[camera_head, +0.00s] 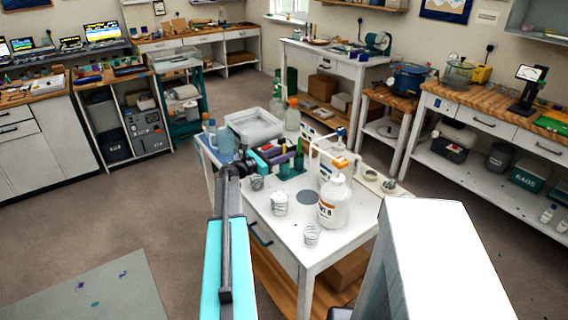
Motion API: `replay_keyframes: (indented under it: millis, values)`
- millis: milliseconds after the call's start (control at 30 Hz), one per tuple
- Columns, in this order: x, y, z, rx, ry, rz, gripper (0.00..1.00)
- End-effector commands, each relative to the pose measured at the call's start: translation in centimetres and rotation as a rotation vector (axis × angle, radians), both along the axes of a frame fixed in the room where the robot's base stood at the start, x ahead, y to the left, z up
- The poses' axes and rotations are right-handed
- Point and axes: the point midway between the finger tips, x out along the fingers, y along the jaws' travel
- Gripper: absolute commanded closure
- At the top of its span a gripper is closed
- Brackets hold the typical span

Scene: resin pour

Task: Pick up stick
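My arm reaches forward over the left side of the white work table (330,239). Its dark end, my gripper (248,167), is at the table's left edge, near the small bottles and dark items. The fingers are small and blend with what is behind them, so I cannot tell whether they are open or shut, or whether they hold anything. I cannot clearly make out a stick; any stick is too small to see or is hidden among the items around my gripper.
On the table stand a large pump bottle (334,203), several small cups, including one in the middle (279,202) and one at the front (312,236), a round grey disc (308,197) and a white tray (254,125). Open floor (180,215) lies to the left.

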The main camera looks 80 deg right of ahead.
Motion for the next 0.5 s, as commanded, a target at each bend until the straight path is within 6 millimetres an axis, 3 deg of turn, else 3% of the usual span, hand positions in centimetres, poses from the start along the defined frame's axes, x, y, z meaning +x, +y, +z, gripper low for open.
replay_keyframes:
  millis: [167,367,500]
  values:
    - [0.01,0.01,0.02,0.0,0.0,0.0,0.65]
    - [0.01,0.01,0.02,0.0,0.0,0.0,0.99]
    - [0.02,0.01,0.03,0.0,0.0,0.0,1.0]
